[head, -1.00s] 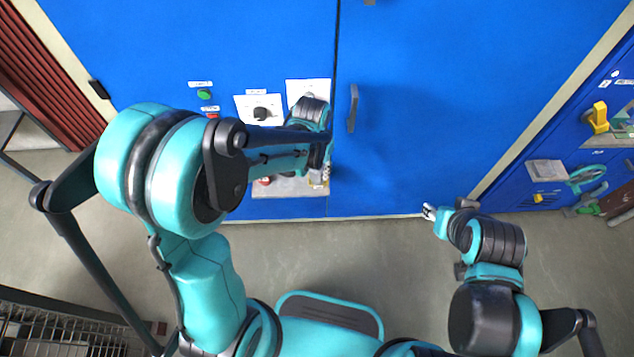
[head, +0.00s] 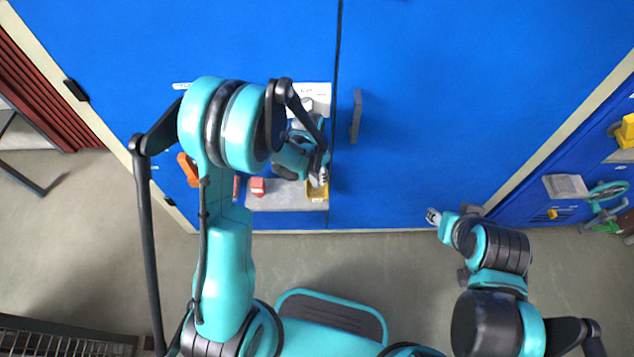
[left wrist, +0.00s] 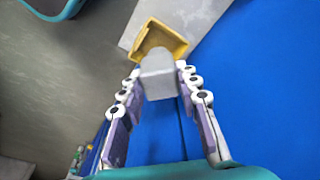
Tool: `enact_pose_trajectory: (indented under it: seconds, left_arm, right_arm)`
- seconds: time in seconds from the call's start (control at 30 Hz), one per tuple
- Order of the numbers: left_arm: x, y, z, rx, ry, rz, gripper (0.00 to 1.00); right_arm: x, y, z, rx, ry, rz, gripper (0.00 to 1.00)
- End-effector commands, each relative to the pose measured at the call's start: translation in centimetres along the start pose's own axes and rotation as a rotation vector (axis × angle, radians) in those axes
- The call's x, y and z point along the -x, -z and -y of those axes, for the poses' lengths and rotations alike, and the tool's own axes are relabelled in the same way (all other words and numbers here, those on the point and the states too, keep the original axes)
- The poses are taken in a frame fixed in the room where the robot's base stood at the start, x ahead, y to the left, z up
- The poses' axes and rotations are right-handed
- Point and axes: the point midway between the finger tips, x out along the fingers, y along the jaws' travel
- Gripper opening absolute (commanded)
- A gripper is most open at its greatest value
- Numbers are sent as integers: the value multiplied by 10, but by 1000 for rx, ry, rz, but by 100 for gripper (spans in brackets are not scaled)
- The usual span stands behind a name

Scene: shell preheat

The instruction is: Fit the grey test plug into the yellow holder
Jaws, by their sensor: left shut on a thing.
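The grey test plug (left wrist: 157,80) is between the fingers of my left gripper (left wrist: 158,84), which is shut on it. In the left wrist view the yellow holder (left wrist: 158,36) is just past the plug's far end. The plug overlaps the holder's opening in this view; I cannot tell whether it is inside. In the head view my left gripper (head: 319,177) is right above the yellow holder (head: 317,194), and the plug cannot be made out there. My right gripper (head: 433,216) is away to the right, too small to tell its jaws.
The holder sits at the right end of a grey shelf (head: 288,202) on the blue cabinet (head: 420,90). A red block (head: 257,186) is on the shelf to its left. An orange handle (head: 188,169) is further left. A grey door handle (head: 356,115) stands out at right.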

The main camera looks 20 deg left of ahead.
Motion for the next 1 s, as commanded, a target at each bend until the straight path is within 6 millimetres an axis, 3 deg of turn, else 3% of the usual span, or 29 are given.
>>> enact_pose_trajectory:
  seconds: [0.3, 0.8, 0.83, 0.9, 1.0]
  left_arm:
    - [-40, -5, 0, 0, 0, 0, 0]
    - [-47, -6, 0, 1, 0, 0, 0]
    - [-46, -6, 0, 1, 0, 0, 40]
    - [-45, -6, 0, 1, 0, 0, 52]
    - [-45, -6, 0, 1, 0, 0, 52]
  right_arm:
    - [-19, -14, 0, 0, 0, 0, 40]
    - [-21, -15, 0, 0, 0, 0, 40]
    - [-20, -14, 0, 0, 0, 0, 40]
    - [-20, -14, 0, 0, 0, 0, 40]
    - [-20, -14, 0, 0, 0, 0, 40]
